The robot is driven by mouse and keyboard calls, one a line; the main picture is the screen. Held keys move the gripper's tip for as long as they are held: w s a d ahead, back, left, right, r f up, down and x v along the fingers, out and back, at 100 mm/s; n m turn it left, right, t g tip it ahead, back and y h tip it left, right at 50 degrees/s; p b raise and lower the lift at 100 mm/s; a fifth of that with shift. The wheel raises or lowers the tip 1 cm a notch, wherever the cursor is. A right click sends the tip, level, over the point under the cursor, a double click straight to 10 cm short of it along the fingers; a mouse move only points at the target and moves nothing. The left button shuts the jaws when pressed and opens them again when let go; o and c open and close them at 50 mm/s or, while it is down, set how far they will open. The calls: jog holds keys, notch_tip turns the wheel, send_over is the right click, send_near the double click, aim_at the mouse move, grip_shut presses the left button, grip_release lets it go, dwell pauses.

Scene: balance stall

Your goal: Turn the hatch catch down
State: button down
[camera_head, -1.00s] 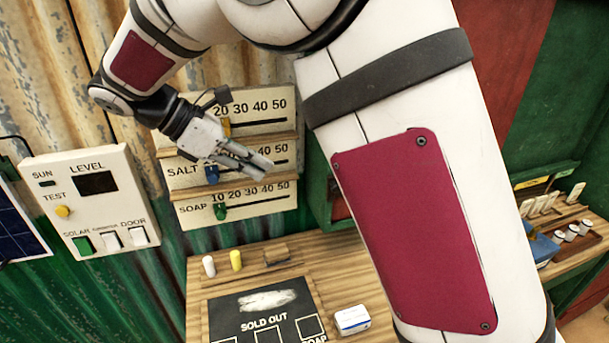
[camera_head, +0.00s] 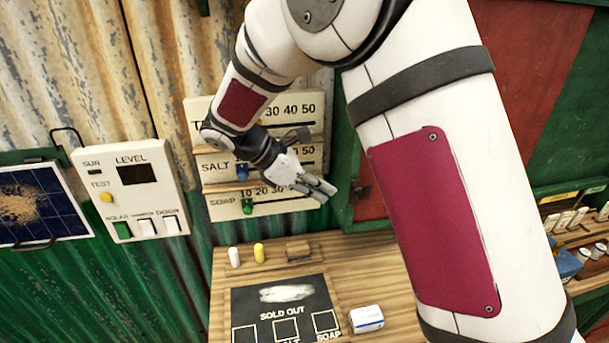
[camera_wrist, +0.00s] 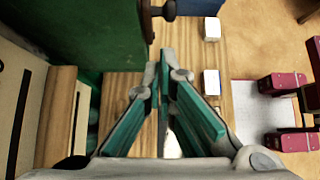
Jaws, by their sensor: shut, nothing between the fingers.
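The hatch catch (camera_head: 359,188) is a small dark brown piece on the green hatch frame (camera_head: 342,190), left of the red panel. In the wrist view a dark catch with a round knob (camera_wrist: 168,10) shows at the top centre, beyond my fingertips. My gripper (camera_head: 328,192) is shut and empty, just left of the catch and apart from it in the head view. In the wrist view my gripper (camera_wrist: 163,62) has its tips together, pointing toward the catch. My arm hides much of the hatch.
Price boards with sliders (camera_head: 265,203) are beside my gripper. The wooden counter (camera_head: 372,262) below bears a sold-out board (camera_head: 284,313), a white box (camera_head: 366,319) and small pegs (camera_head: 259,253). A switch panel (camera_head: 131,190) and a solar panel (camera_head: 38,205) are at left.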

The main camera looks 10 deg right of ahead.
aim_at(357, 186)
jog(key=shift+d+r+p, duration=0.1)
jog(key=shift+d+p, duration=0.4)
jog(key=shift+d, duration=1.4)
jog(key=shift+d+r+y, duration=0.35)
jog(key=shift+d+y, duration=0.1)
jog(key=shift+y, duration=0.45)
jog(key=shift+d+r+y+p, duration=0.2)
jog(key=shift+d+y+p, duration=0.1)
jog(key=shift+d, duration=0.55)
jog(key=shift+d+r+y+p, duration=0.2)
jog(key=shift+d+y, duration=0.1)
jog(key=shift+d, duration=0.6)
jog(key=shift+r, duration=0.15)
jog(key=shift+r, duration=0.65)
